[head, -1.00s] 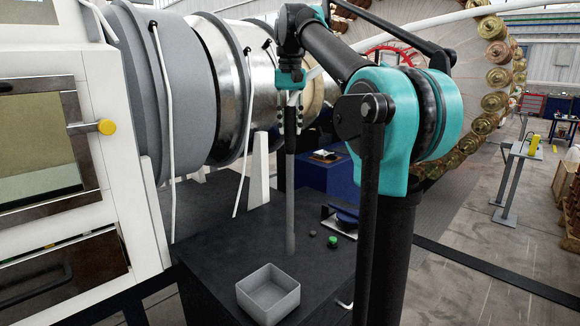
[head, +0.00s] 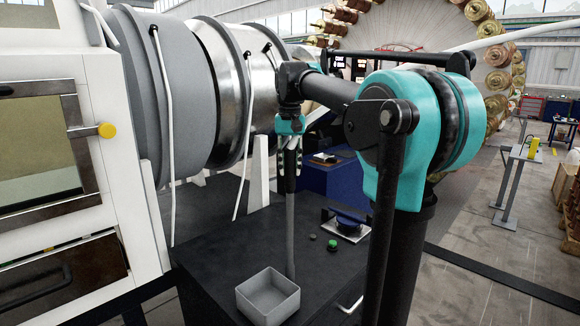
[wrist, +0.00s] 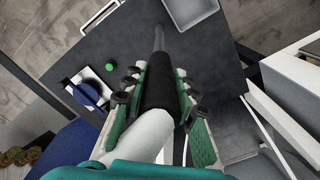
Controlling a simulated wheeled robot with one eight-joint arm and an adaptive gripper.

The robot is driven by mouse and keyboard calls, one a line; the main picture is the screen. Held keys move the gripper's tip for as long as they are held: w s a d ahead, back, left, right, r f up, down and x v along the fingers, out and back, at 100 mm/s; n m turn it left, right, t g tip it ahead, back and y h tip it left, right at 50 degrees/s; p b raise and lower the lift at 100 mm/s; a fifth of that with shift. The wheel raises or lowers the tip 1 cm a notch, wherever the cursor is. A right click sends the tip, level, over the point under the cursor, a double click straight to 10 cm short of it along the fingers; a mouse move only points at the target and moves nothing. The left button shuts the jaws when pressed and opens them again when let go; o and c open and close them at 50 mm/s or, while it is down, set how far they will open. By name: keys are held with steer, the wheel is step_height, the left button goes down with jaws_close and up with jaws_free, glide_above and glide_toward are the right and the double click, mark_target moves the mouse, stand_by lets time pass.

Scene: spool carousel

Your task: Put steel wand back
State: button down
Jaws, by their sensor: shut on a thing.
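The steel wand (head: 291,235) is a thin grey rod with a thick black grip and a white part above it. My gripper (head: 289,163) is shut around its upper part and holds it upright over the dark cabinet top (head: 225,235). In the wrist view the fingers of my gripper (wrist: 157,92) close on both sides of the black grip (wrist: 160,88), and the grey rod (wrist: 158,40) runs away toward the dark top. The wand's lower end is behind the grey tray; I cannot tell whether it touches the top.
An open grey tray (head: 243,294) stands at the front of the cabinet top. A green button (head: 332,245), a dark knob (head: 313,237) and a blue round piece on a pale plate (head: 347,222) lie to the right. Large drums (head: 217,95) with white rods stand behind left.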

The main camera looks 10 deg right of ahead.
steer(key=c, duration=1.2)
jaws_free()
steer(key=shift+f, duration=0.1)
